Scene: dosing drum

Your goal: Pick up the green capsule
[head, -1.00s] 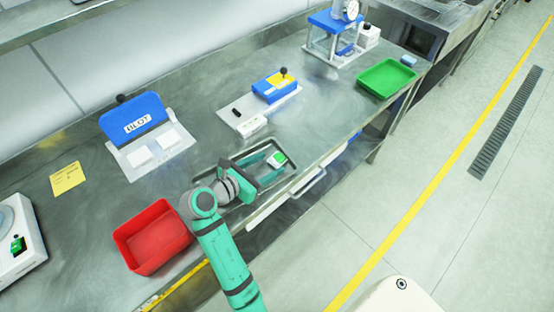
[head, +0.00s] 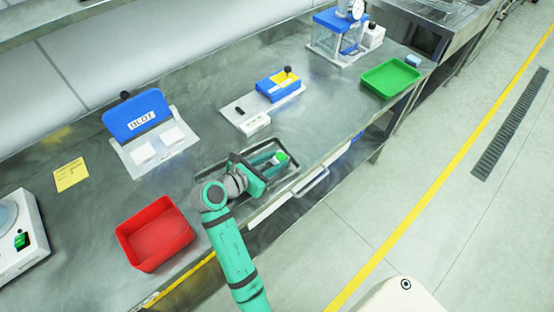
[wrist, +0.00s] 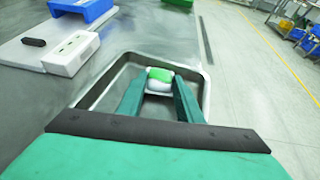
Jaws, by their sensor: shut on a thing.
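The green capsule (wrist: 160,76), green on top with a white lower part, is between the fingertips of my gripper (wrist: 158,92) in the wrist view. My gripper is shut on it, above the grey metal tray (wrist: 208,92). In the head view the capsule (head: 281,157) shows as a green and white piece at the tip of my gripper (head: 272,162), over the right part of the tray (head: 298,175). The fingers hide part of its sides. I cannot tell whether its underside still touches the tray floor.
A red bin (head: 155,238) stands left of my arm, and a green tray (head: 391,78) lies at the right. A blue BLOT stand (head: 137,116) and a plate with a blue and yellow block (head: 280,84) stand behind.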

